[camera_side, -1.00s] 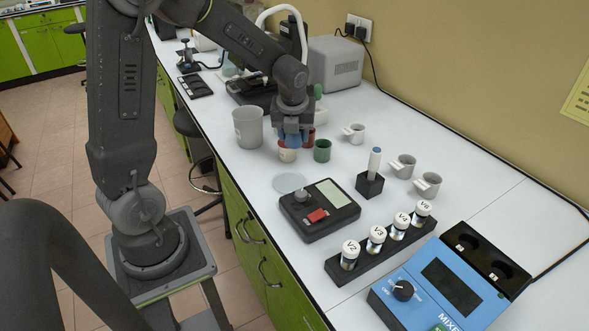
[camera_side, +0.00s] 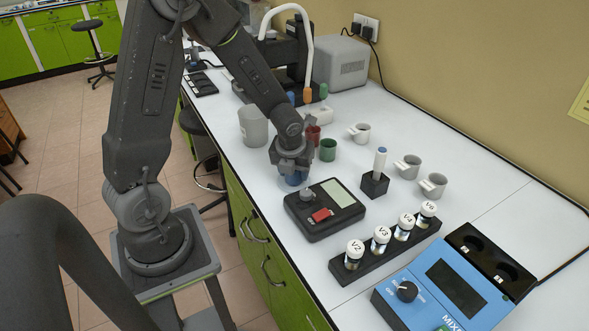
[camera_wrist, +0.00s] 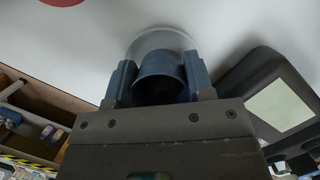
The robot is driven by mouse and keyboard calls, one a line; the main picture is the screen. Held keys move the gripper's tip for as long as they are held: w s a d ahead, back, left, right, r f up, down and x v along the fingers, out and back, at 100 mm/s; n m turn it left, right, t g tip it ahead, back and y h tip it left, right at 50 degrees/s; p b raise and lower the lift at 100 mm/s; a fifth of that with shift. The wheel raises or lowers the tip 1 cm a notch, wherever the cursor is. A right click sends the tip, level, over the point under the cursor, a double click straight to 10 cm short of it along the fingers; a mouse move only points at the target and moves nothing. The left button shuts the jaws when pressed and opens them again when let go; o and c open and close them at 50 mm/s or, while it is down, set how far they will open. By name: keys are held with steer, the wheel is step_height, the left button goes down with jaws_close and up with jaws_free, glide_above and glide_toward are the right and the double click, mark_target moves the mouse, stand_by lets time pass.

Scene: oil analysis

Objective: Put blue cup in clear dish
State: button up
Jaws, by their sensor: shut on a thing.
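The blue cup (camera_wrist: 160,70) is between the blue fingers of my gripper (camera_wrist: 160,80) in the wrist view, held by both sides. The clear dish (camera_wrist: 182,37) shows as a faint round rim just past and under the cup. In the side view my gripper (camera_side: 293,180) is low over the dish's spot, left of the black scale. There the fingers and wrist hide most of the cup and dish. I cannot tell whether the cup touches the dish.
A black scale (camera_side: 340,192) stands close to the right of my gripper. Behind are a grey beaker (camera_side: 253,127), a red cup (camera_side: 313,133) and a green cup (camera_side: 328,151). Several grey-white mugs (camera_side: 408,167), a pen stand (camera_side: 374,186) and a vial rack (camera_side: 352,268) are to the right.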

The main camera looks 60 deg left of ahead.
steer(key=o, duration=0.9)
steer(key=shift+f, duration=0.1)
steer(key=v, duration=1.1)
steer(key=shift+s+d+r+n+t+h, duration=0.45)
steer(key=shift+s+d+r+n, duration=1.45)
steer(key=shift+n, duration=2.65)
steer(key=shift+s+d+r+n+t+h, duration=0.45)
steer(key=shift+s+d+r+n, duration=1.5)
steer(key=shift+n, duration=2.65)
steer(key=shift+s+d+r+n+t+h, duration=0.2)
steer(key=shift+s+d+r+n+t, duration=0.5)
steer(key=shift+s+d+r+n, duration=2.55)
steer(key=w+a+f+n, duration=0.2)
steer(key=a+f, duration=0.1)
steer(key=shift+w+a+f+n, duration=0.1)
steer(key=shift+a+f+n, duration=0.05)
steer(key=shift+n, duration=0.15)
